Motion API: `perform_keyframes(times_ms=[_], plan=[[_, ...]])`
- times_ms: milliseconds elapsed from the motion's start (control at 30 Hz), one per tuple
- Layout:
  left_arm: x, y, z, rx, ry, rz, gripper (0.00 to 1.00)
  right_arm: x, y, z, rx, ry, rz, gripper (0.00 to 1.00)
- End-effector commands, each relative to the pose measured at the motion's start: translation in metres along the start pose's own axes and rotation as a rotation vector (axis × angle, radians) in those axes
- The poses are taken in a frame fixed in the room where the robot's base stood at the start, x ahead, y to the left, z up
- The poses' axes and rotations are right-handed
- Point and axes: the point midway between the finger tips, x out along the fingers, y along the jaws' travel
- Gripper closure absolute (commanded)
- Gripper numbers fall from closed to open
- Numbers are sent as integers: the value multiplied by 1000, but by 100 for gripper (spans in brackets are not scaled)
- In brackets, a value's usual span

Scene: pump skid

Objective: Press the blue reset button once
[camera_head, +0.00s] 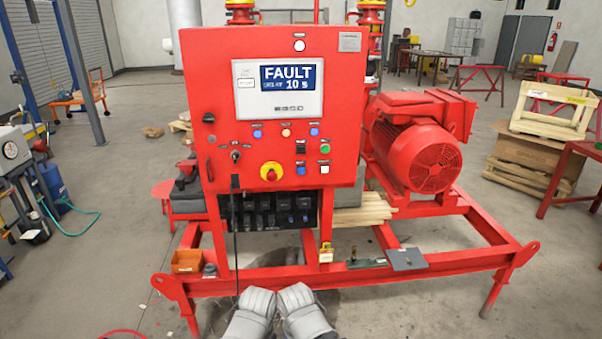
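The red control panel (220,90) stands upright ahead of me; its screen (290,78) reads FAULT with a 10 s line below. A blue button (301,170) sits low on the panel, right of the red emergency stop (271,173) on its yellow ring. Two more blue round lamps or buttons (257,134) (314,132) sit in the row above. Their labels are too small to read. My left gripper (262,294) and my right gripper (296,292) are side by side at the bottom, below the panel and apart from the buttons. Their finger openings cannot be made out.
A green button (325,149) and a white button (324,169) are close to the low blue one. A black cable (235,225) hangs below the panel. The red skid frame (400,276) juts toward me, with a red motor (420,150) at right. Small items lie on its front beam.

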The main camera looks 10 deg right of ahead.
Motion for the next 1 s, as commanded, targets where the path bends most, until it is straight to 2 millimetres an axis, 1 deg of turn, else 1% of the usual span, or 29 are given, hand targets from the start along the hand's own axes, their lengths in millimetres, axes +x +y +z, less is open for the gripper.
perform_keyframes(times_ms=[33, 67, 600, 1000], plan=[[0, 0, 0, 0, 0, 0, 50, 0, 0, 0, 0, 0, 0, 36], [0, 0, 0, 0, 0, 0, 50, 0, 0, 0, 0, 0, 0, 40], [0, 0, 0, 0, 0, 0, 50, 0, 0, 0, 0, 0, 0, 100], [0, 0, 0, 0, 0, 0, 50, 0, 0, 0, 0, 0, 0, 100]])
